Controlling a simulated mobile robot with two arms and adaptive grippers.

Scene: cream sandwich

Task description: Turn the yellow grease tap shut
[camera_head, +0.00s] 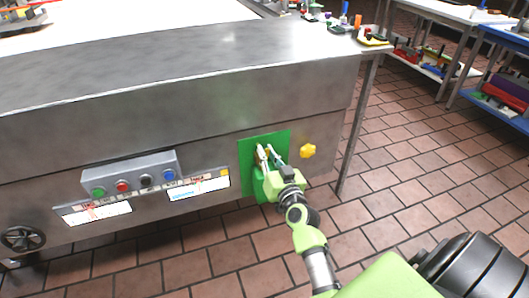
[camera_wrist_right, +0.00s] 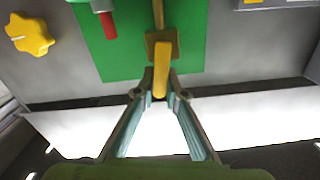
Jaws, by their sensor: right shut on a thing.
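The yellow grease tap (camera_wrist_right: 162,60) shows in the right wrist view as a yellow lever with a square brownish-yellow block, in front of a green panel (camera_wrist_right: 193,40). The lever runs up and down the picture, its lower end between my fingertips. My right gripper (camera_wrist_right: 160,84) is shut on that lever end. In the head view my right gripper (camera_head: 268,155) reaches the green panel (camera_head: 283,139) on the steel machine front and hides most of the tap. My left gripper is not in view.
A yellow star-shaped knob (camera_head: 308,151) sits right of the green panel. A red-handled part (camera_wrist_right: 107,25) is near the tap. A button box (camera_head: 131,175) and a black handwheel (camera_head: 22,239) are further left. Tiled floor (camera_head: 385,165) is free at the right.

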